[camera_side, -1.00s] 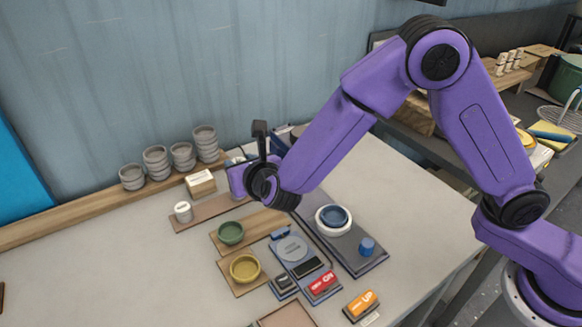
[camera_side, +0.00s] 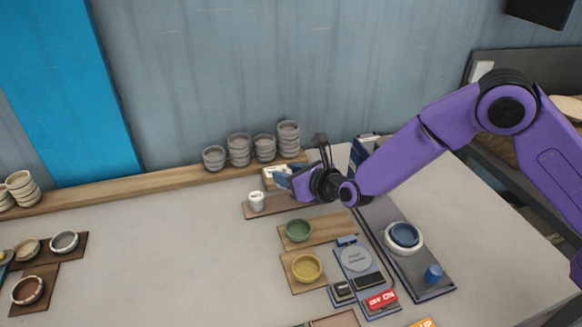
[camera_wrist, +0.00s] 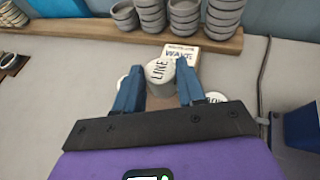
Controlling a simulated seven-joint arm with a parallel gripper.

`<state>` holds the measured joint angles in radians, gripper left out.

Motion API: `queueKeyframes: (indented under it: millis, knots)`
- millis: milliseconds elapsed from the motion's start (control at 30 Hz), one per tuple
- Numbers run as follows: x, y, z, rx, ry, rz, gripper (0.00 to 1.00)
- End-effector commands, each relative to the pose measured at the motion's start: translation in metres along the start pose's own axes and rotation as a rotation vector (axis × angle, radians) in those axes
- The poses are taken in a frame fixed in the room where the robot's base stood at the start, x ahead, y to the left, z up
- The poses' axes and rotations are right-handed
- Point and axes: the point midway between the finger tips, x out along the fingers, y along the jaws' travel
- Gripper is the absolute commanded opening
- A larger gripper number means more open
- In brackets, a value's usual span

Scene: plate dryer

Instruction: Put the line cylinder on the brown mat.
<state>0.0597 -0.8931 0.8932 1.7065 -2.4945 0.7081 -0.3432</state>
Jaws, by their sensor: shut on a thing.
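The line cylinder (camera_wrist: 160,72) is white with "LINE" on its top. In the wrist view it sits between the two blue fingers of my gripper (camera_wrist: 160,92), which is shut on it. In the side view my gripper (camera_side: 284,179) is over the back of the table by a brown strip mat (camera_side: 285,203), and hides the held cylinder. I cannot tell if the cylinder is clear of the strip. Another white cylinder (camera_side: 256,200) stands on the strip's left end. Other brown mats are a darker one (camera_side: 72,240) at far left and one (camera_side: 335,321) at the bottom edge.
A white block (camera_wrist: 180,54) with lettering stands just beyond the cylinder. Stacks of grey bowls (camera_side: 239,150) stand on a wooden ledge (camera_side: 130,181) behind. Green (camera_side: 298,230) and yellow (camera_side: 307,268) bowls stand in front.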

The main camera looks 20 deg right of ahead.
Motion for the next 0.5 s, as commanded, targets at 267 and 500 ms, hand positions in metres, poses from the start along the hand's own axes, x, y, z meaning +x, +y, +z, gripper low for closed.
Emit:
queueKeyframes:
  millis: [267, 500]
  knots:
    - [0.011, 0.000, -0.026, 0.000, 0.001, -0.001, 0.07]
    - [0.016, 0.000, -0.039, 0.001, -0.002, -0.001, 0.07]
